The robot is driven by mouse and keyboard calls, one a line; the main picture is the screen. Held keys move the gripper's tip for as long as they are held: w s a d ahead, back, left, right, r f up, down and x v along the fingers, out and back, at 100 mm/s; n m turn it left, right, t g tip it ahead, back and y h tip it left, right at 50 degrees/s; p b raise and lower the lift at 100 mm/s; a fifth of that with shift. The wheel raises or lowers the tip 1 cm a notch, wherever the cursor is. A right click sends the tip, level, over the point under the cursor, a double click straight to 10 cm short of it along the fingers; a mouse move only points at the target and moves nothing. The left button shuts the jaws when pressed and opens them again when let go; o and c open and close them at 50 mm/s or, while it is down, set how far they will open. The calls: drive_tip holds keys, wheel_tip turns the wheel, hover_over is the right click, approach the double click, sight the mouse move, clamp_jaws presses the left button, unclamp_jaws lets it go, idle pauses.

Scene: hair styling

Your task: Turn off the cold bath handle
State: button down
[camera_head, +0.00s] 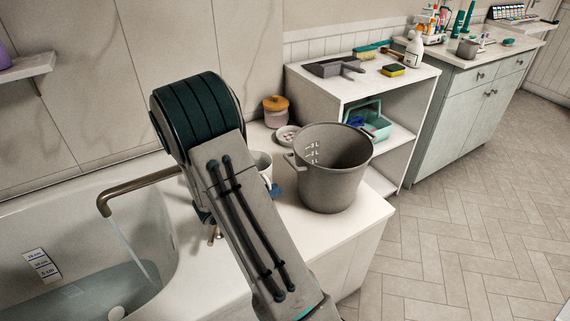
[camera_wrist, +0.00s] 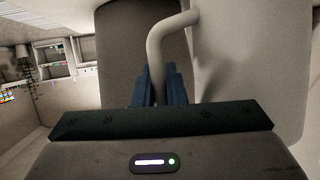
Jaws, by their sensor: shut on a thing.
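A bronze bath spout (camera_head: 140,190) reaches over the bath's rim, and a thin stream of water (camera_head: 120,240) falls from it. I cannot tell whether either is the cold handle. My gripper's blue fingers (camera_wrist: 158,88) are shut on the curved handle (camera_wrist: 165,38) of a pale jug or cup (camera_wrist: 245,60). In the head view, part of this pale vessel (camera_head: 262,162) shows behind my arm, which hides most of the gripper.
A grey bucket (camera_head: 332,175) stands on the ledge right of my arm. A jar with an orange lid (camera_head: 276,110) and a small dish (camera_head: 287,135) are behind. A white shelf unit (camera_head: 350,88) stands at the back. The bath (camera_head: 60,215) is left; floor at right is clear.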

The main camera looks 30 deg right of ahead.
drive_tip(key=w+d+f+b, duration=0.1)
drive_tip(key=w+d, duration=0.2)
drive_tip(key=d, duration=0.1)
drive_tip(key=w+d+f+b, duration=0.1)
drive_tip(key=w+d, duration=0.2)
drive_tip(key=d, duration=0.1)
drive_tip(key=w+d+f+b, duration=0.1)
drive_tip(key=w+d, duration=0.3)
drive_tip(key=shift+d+f, duration=0.2)
drive_tip(key=shift+d, duration=0.05)
drive_tip(key=shift+r, duration=0.1)
drive_tip(key=c, duration=1.8)
unclamp_jaws()
drive_tip(key=shift+f, duration=0.2)
drive_tip(key=shift+o, duration=0.2)
